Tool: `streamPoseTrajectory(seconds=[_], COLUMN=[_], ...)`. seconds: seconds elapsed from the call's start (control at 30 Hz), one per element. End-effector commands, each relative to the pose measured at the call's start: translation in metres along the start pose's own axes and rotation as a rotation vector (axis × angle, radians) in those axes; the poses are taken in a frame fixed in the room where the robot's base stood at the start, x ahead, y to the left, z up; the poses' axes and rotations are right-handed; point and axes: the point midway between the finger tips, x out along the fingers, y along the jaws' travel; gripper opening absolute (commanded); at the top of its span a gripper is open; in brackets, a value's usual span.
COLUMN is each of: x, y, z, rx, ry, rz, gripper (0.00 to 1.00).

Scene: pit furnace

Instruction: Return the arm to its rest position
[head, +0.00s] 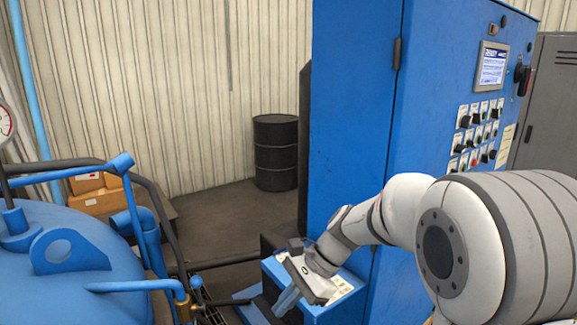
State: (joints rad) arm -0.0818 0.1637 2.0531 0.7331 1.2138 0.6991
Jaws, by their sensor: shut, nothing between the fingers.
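My arm reaches in from the lower right of the head view, its white links bent toward the middle. My gripper (290,300) is at the lower middle, pointing down and to the left, with its fingers together and nothing held. It is in front of a small blue box-shaped unit (346,290) at the foot of the blue control cabinet (352,120). I cannot tell whether the gripper touches this unit.
The blue furnace vessel (60,285) with pipes and a lifting lug fills the lower left. A panel of buttons (478,132) and a lit screen (492,66) are on the cabinet. A black drum (276,152) and cardboard boxes (98,192) stand behind. Floor before the drum is clear.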

Motion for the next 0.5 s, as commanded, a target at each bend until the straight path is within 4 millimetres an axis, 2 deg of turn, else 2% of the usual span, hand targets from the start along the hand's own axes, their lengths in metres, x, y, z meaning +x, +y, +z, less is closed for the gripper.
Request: streamPoseTrajectory(seconds=[0.03,0.3,0.5], x=[-0.011,-0.054,-0.077], y=[0.018,0.109,0.165], z=[0.003,-0.002,-0.010], rx=[-0.082,-0.546,-0.844], ry=[0.065,0.422,0.649], rz=[0.003,0.114,0.253], gripper=[0.00,0.00,0.00])
